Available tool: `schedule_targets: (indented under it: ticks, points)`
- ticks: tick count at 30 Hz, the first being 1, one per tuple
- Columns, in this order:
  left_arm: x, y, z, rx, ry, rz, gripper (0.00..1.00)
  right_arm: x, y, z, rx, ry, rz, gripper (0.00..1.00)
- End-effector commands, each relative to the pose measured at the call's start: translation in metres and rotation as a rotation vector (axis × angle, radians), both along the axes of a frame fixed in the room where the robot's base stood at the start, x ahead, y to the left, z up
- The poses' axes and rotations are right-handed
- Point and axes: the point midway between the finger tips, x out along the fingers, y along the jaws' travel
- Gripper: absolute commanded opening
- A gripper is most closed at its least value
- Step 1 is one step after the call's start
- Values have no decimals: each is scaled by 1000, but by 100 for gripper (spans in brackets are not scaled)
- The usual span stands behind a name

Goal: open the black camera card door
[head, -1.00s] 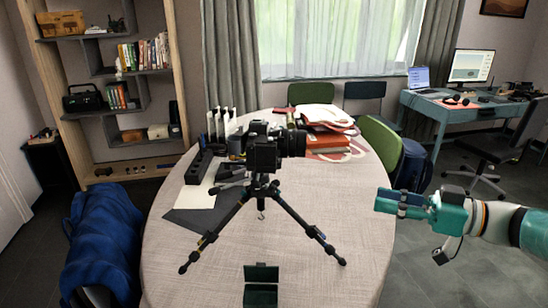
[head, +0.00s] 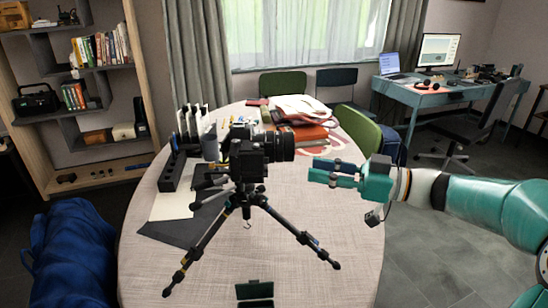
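The black camera (head: 256,158) is mounted on a black tripod (head: 246,212) standing on the round table. Its lens points right. The card door cannot be made out on the dark body at this size. My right gripper (head: 312,170) is teal with dark finger parts. My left gripper is out of view.
The round table (head: 330,215) has clear room at its right and front. Behind the camera lie red and white bags (head: 300,120). A black holder (head: 172,170) and dark sheet (head: 180,232) lie left. A small dark green open case (head: 254,290) sits in front.

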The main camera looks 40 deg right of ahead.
Motion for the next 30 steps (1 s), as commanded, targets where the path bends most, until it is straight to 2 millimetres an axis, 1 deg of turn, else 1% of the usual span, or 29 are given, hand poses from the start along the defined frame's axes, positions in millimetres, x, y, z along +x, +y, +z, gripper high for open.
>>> schedule_targets:
  ticks: [1,6,9,13,18,27,29,30]
  points:
    - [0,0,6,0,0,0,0,10,10,3,3,2,9,31]
    - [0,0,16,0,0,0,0,39,32,3,3,2,8,31]
    - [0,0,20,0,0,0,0,54,42,2,3,3,7,31]
    - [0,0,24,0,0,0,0,68,52,1,2,2,6,31]
    - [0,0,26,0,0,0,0,77,58,0,0,1,4,31]
    - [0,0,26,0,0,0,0,79,59,-1,0,2,2,31]
    - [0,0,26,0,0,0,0,79,59,-1,0,2,3,21]
    - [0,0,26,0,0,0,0,79,59,-1,0,2,3,14]
